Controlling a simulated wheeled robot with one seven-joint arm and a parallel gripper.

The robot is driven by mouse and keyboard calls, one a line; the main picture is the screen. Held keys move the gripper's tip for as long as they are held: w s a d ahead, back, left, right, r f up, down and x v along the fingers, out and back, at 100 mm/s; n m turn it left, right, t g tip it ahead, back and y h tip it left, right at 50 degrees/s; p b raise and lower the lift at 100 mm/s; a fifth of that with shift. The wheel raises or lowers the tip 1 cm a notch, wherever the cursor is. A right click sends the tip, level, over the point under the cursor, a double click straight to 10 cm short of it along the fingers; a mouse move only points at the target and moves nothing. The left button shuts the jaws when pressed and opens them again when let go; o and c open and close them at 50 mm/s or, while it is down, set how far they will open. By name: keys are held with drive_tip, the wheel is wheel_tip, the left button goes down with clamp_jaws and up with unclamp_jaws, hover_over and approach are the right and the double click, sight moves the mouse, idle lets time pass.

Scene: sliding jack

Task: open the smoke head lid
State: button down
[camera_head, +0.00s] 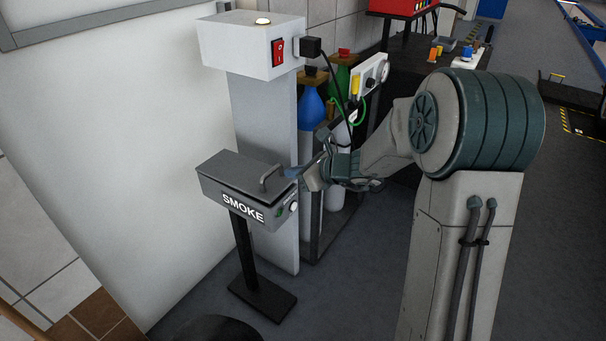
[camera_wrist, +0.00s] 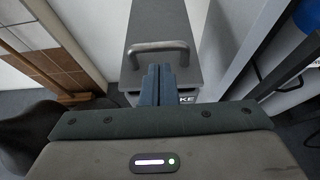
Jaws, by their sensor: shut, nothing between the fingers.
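The smoke head (camera_head: 241,207) is a grey box marked "SMOKE" on a black stand. Its flat grey lid (camera_head: 235,172) lies closed on top, with a bar handle (camera_head: 269,178) near the right end. In the wrist view the lid (camera_wrist: 159,22) and its handle (camera_wrist: 157,48) are straight ahead. My gripper (camera_head: 290,172) is at the right end of the box, close to the handle. Its fingers (camera_wrist: 158,70) are shut together and empty, with tips just at the near side of the handle bar. I cannot tell whether they touch it.
A white column (camera_head: 265,120) with a box and red switch (camera_head: 278,52) stands behind the smoke head. Gas bottles (camera_head: 313,108) in a rack stand to its right. A white wall (camera_head: 110,130) is at the left. Grey floor (camera_head: 365,270) is open in front.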

sight(271, 170)
drive_tip(key=x, duration=0.4)
drive_tip(key=shift+w+a+f, duration=0.1)
drive_tip(key=shift+a+f, duration=0.05)
drive_tip(key=shift+a, duration=0.05)
drive_tip(key=shift+a, duration=0.15)
drive_tip(key=shift+a+r+p, duration=0.2)
drive_tip(key=shift+r+p, duration=0.45)
drive_tip(key=shift+p, duration=0.1)
idle(0.4)
